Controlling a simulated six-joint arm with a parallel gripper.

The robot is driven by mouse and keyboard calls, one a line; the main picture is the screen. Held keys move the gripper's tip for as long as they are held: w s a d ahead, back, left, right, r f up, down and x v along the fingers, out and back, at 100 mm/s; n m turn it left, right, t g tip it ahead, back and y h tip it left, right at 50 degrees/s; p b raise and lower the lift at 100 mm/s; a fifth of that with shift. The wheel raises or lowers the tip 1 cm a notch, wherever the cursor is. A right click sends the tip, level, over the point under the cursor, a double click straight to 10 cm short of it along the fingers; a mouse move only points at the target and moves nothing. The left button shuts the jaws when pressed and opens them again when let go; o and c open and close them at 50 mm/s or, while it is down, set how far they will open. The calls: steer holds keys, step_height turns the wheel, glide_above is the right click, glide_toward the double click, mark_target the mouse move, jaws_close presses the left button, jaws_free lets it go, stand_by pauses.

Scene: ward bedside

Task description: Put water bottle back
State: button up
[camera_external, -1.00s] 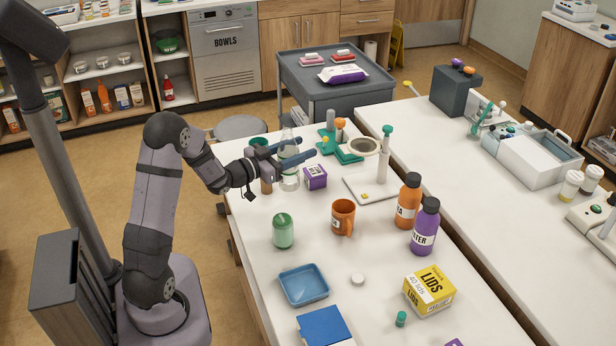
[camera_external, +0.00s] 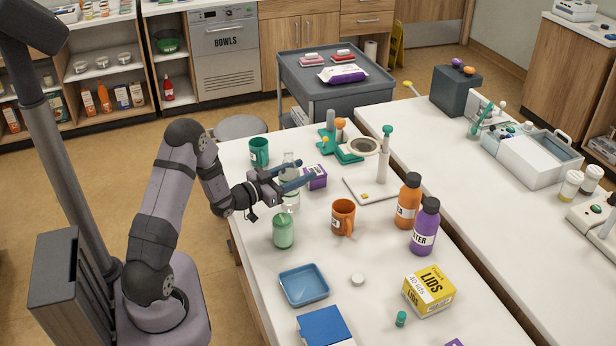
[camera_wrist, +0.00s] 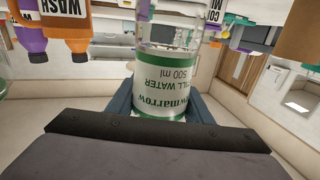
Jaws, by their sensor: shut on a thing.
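A clear bottle (camera_external: 291,203) with a white and green label is between the fingers of my gripper (camera_external: 306,181), left of centre on the table. In the wrist view the bottle (camera_wrist: 170,72) fills the middle, and its label reads "STILL WATER 500 ml", upside down. My gripper is shut on it. The bottle looks upright; I cannot tell whether its base touches the table. A purple bottle (camera_external: 424,228) with a label ending in "TER" stands at the right, beside an orange bottle (camera_external: 408,203).
A purple box (camera_external: 316,177) is just right of the fingers, a green mug (camera_external: 259,152) behind left, an orange mug (camera_external: 343,217) to the right. A blue tray (camera_external: 304,286) lies nearer the front.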

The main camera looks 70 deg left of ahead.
steer(key=shift+f, duration=1)
steer(key=o, duration=1.3)
steer(key=shift+c, duration=0.2)
steer(key=shift+r, duration=0.2)
steer(key=b+v, duration=0.2)
steer(key=v, duration=1)
steer(key=shift+b, duration=0.35)
